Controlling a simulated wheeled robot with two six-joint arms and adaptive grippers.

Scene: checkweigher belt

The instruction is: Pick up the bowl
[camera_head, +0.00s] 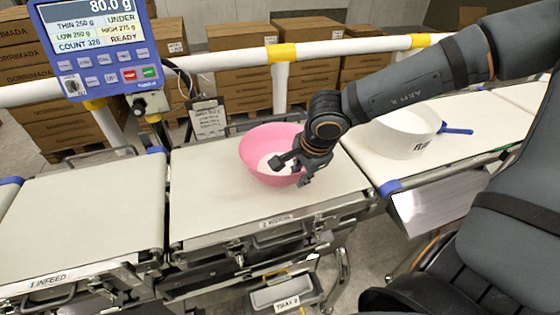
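A pink bowl (258,143) with something white inside stands upright on the middle belt section (210,205). My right gripper (295,171) reaches in from the right, at the bowl's right side. Its fingers look spread apart, one over the bowl's inside and the other near the right rim. The gripper hides part of that rim, so I cannot tell whether it touches the bowl. My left gripper is not in view.
A blue display (97,42) reads 80.0 g and UNDER. A white round tub (402,135) with a blue-handled tool (455,130) stands on the right belt. The infeed belt (75,220) is bare. A white rail (340,52) and cartons (243,80) lie behind.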

